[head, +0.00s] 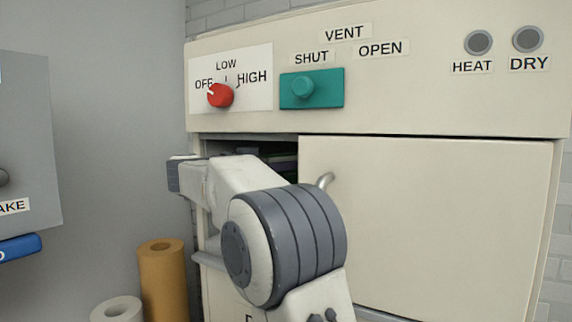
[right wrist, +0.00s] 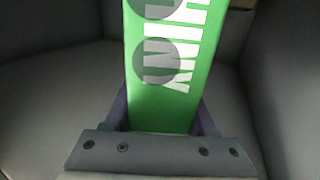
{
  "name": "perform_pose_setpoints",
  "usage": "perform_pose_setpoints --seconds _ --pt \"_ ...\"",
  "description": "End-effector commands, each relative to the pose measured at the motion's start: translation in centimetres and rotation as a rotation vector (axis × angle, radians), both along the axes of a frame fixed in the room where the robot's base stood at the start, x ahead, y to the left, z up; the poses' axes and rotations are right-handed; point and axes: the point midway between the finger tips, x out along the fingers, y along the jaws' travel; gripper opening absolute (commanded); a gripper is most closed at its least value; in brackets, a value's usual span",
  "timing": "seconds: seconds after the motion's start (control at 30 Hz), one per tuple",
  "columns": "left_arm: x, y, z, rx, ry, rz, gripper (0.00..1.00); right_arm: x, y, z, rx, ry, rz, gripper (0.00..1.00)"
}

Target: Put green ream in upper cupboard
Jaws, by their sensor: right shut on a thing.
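In the right wrist view the green ream (right wrist: 170,95), with white lettering and grey discs, stands between the purple fingers of my right gripper (right wrist: 161,116), which is shut on it. In the head view my right arm reaches to the dark opening of the cupboard (head: 222,148), left of a cream door panel (head: 430,225) with a metal handle (head: 325,181). The arm hides most of the opening, and the right gripper is not clearly seen there. Whether the ream rests on a shelf cannot be told. My left gripper is not in view.
Above the opening is a panel with a red knob (head: 220,95), a teal vent slider (head: 311,88) and two grey round lamps (head: 478,42). Brown (head: 162,280) and white rolls (head: 116,310) stand at lower left. A grey box (head: 28,140) is at far left.

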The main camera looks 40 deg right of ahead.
Motion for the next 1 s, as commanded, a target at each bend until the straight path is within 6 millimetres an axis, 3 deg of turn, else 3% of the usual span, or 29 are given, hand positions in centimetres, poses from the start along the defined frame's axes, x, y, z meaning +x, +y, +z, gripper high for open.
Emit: perform_pose_setpoints --seconds 0.03,0.2,0.67,0.7,0.73,0.77,1.0 --pt "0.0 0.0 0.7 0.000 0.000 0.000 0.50 -0.2 -0.8 0.6 -0.004 -0.002 -0.003 0.00" --pt "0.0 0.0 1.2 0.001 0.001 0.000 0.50 0.0 -0.4 -1.0 -0.004 -0.001 0.001 0.00" --pt "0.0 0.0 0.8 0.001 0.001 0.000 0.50 0.0 -0.4 -1.7 -0.004 -0.004 0.001 0.00" --pt "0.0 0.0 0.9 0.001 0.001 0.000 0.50 0.0 -0.4 -1.9 0.000 0.000 0.001 0.68" --pt "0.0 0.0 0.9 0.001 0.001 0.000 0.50 0.0 -0.4 -1.8 0.000 0.000 0.001 0.79" --pt "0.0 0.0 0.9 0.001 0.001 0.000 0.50 0.0 -0.4 -1.8 0.000 0.000 0.001 0.86" --pt "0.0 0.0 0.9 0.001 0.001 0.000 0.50 0.0 -0.4 -1.8 0.000 0.000 0.000 0.86"
